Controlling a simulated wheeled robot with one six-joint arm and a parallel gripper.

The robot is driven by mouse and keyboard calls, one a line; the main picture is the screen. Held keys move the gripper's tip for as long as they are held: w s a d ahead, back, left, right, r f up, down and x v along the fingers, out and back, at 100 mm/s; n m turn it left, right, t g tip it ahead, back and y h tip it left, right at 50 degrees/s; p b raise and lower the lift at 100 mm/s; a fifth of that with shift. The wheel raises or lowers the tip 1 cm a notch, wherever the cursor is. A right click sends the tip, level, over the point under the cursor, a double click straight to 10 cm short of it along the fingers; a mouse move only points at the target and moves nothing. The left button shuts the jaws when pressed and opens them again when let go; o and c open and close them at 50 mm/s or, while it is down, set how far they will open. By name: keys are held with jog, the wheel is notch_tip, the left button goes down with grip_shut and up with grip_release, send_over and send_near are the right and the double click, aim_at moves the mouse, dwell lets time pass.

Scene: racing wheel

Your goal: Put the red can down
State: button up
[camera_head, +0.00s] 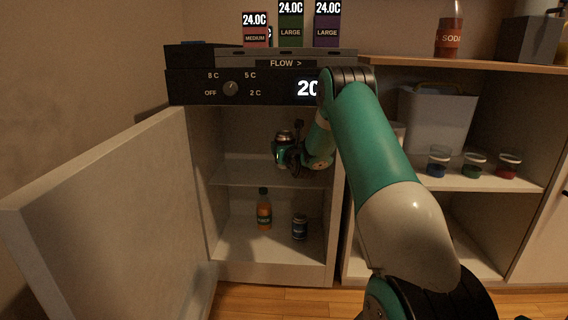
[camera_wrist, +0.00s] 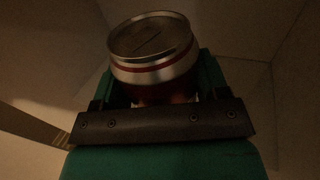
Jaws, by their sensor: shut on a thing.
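The red can (camera_wrist: 152,50) is between the fingers of my gripper (camera_wrist: 155,88) in the wrist view, with its silver top and a red band showing. Its lower part is hidden by the gripper. In the head view my gripper (camera_head: 286,156) is inside the open cooler, and the can's silver top (camera_head: 283,135) shows at it. The can looks nearly upright. My gripper is shut on it, over the clear shelf (camera_head: 240,172). I cannot tell whether the can touches the shelf.
The cooler door (camera_head: 110,210) stands open at left. An orange bottle (camera_head: 264,212) and a dark can (camera_head: 299,227) stand on the cooler floor. The clear shelf looks empty left of my gripper. The cooler's right wall (camera_head: 337,215) is close to my arm.

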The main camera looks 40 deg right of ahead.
jog(key=w+d+b, duration=0.2)
jog(key=w+d, duration=0.2)
jog(key=d, duration=0.1)
jog(key=f+b, duration=0.1)
jog(key=f, duration=0.1)
jog(key=f+b, duration=0.2)
jog(key=f, duration=0.1)
jog(key=f+b, duration=0.2)
jog(key=shift+w+d+f, duration=0.15)
jog(key=shift+w+d, duration=0.05)
jog(key=shift+w, duration=0.15)
jog(key=shift+w+d+b, duration=0.1)
jog(key=shift+d+b, duration=0.05)
jog(key=shift+b, duration=0.15)
jog(key=shift+r, duration=0.25)
jog(key=shift+f, duration=0.1)
jog(key=o, duration=1.2)
jog(key=shift+f, duration=0.15)
